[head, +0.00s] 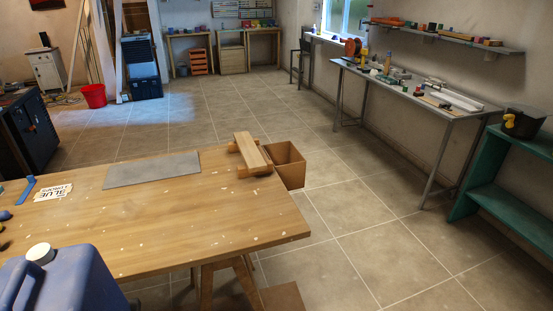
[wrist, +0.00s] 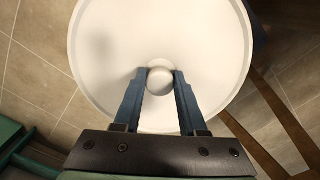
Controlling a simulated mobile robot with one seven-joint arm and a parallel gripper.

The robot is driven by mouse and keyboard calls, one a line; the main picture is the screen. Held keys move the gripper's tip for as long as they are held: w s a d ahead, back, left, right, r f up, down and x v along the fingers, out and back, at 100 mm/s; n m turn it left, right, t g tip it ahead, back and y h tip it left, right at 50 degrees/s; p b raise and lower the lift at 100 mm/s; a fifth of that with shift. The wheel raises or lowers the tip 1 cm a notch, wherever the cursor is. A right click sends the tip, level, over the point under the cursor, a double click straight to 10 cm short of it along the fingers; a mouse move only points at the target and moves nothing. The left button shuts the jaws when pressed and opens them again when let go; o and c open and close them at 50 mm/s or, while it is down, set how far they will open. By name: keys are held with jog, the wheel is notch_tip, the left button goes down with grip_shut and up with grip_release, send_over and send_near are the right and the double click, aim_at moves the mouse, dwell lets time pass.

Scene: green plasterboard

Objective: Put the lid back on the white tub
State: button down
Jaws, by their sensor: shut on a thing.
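A round white lid (wrist: 112,45) with a raised rim and a small central knob (wrist: 160,77) fills the upper middle of the wrist view. My gripper (wrist: 160,74) has its two blue fingers closed on either side of the knob. The white tub is not visible in either view; anything directly under the lid is hidden by it. I cannot tell whether the lid rests on something or hangs free. Neither my gripper nor the lid shows in the head view.
A wooden table (head: 200,220) carries a grey sheet (head: 152,169), a wooden piece (head: 249,152) and a label (head: 53,191). A blue canister (head: 62,285) is in front. A teal shelf (head: 490,165) stands right, a red bucket (head: 94,95) far left. Open tiled floor lies between.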

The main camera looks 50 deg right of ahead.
dwell(0.4)
grip_release()
dwell(0.4)
jog(key=shift+r+p, duration=3.6)
jog(key=shift+p, duration=0.1)
jog(key=shift+f, duration=0.1)
grip_shut()
